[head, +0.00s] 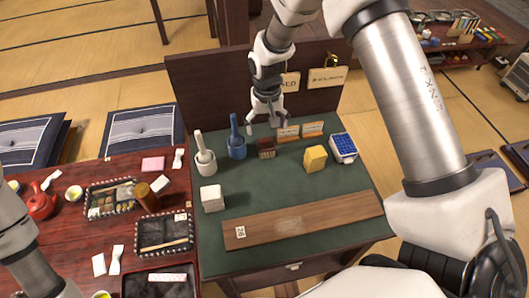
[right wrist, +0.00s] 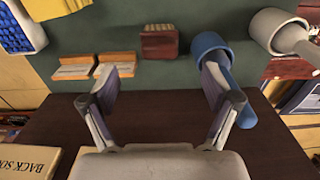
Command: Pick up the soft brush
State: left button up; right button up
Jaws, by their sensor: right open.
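A small dark red-brown block (head: 267,148), which looks like the brush, stands on the green mat between the blue cup and the card stands. In the right wrist view this brush-like block (right wrist: 159,42) has a ridged or bristly side and lies beyond the fingertips, roughly centred between them. My right gripper (head: 263,127) is open and empty above the back edge of the green table, behind the block. In the right wrist view my right gripper (right wrist: 160,78) has its two fingers spread wide. My left gripper is out of view.
A blue cup with pestle (head: 237,148) stands beside the block and its handle nears one finger. A grey cup with pestle (head: 205,162), orange card stands (head: 288,134), yellow block (head: 315,158), blue-white box (head: 343,148), white block (head: 212,199) and wooden board (head: 300,219) share the table.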

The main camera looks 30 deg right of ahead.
aim_at(267, 147)
notch_tip(267, 147, down, 2)
jog(key=shift+w+f+b, duration=0.1)
jog(key=shift+f+b, duration=0.05)
jog(key=shift+b, duration=0.3)
jog(key=shift+w+f, duration=0.15)
jog(key=shift+f, duration=0.15)
jog(key=shift+w+f, duration=0.1)
jog(key=shift+f, duration=0.25)
jog(key=f, duration=0.2)
jog(key=f+p, duration=0.1)
jog(key=f, duration=0.1)
jog(key=s+f+p, duration=0.1)
jog(key=f, duration=0.1)
jog(key=shift+w+f, duration=0.1)
jog(key=shift+f, duration=0.3)
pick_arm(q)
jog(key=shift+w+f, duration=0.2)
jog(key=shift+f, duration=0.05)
pick_arm(e)
jog(key=shift+r, duration=0.1)
jog(key=c, duration=1.4)
